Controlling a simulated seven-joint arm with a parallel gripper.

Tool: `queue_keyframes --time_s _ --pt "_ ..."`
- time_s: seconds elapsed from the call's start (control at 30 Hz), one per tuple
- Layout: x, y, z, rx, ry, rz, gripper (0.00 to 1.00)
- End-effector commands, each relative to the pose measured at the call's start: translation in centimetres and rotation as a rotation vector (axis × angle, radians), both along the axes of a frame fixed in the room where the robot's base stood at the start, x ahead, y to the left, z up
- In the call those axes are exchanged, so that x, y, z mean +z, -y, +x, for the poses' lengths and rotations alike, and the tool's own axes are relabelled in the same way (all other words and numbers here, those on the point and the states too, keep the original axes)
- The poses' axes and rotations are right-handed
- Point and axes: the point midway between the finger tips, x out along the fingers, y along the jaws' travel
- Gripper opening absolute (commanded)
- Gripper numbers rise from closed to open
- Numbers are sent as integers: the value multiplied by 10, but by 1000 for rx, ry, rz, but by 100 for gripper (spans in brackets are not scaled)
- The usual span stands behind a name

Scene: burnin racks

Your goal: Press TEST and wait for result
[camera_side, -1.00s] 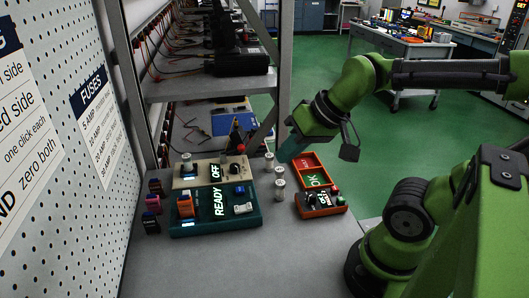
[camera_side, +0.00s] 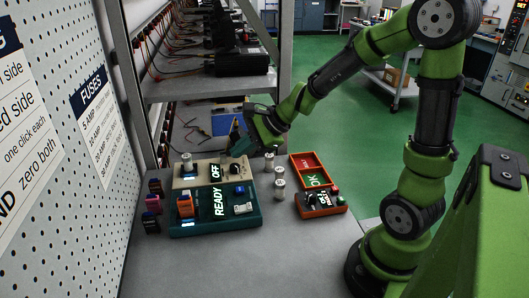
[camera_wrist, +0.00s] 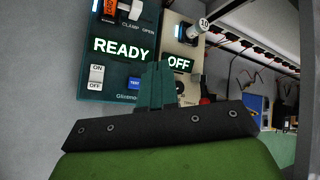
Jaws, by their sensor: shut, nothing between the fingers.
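The dark teal test unit (camera_side: 190,229) sits on the bench with a lit READY display (camera_side: 219,202). Its blue TEST button (camera_wrist: 134,83) shows in the wrist view, right of the white ON/OFF rocker (camera_wrist: 96,76). An orange fuse-like part (camera_side: 185,206) sits in the unit's clamp. My gripper (camera_wrist: 155,70) is shut and empty. In the wrist view its fingertips are just right of the TEST button, over the gap toward the beige unit. Contact with anything cannot be told.
The beige unit (camera_side: 176,183) behind shows OFF, with a fuse holder and a dark knob. Several pale cylinders (camera_side: 279,189) stand to the right. An orange tray (camera_side: 318,211) marked OK lies further right. Several coloured fuses (camera_side: 152,203) stand at left. The front bench is clear.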

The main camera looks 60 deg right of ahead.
Motion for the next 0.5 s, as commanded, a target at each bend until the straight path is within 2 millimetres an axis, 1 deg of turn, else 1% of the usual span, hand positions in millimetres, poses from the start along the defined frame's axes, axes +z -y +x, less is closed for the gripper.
queue_keyframes --time_s 0.3,0.37,0.5 --pt "-2 -1 -1 3 -2 0 0" --pt "-5 -1 -1 4 -2 1 0" --pt "-19 -1 -1 4 -4 4 0"
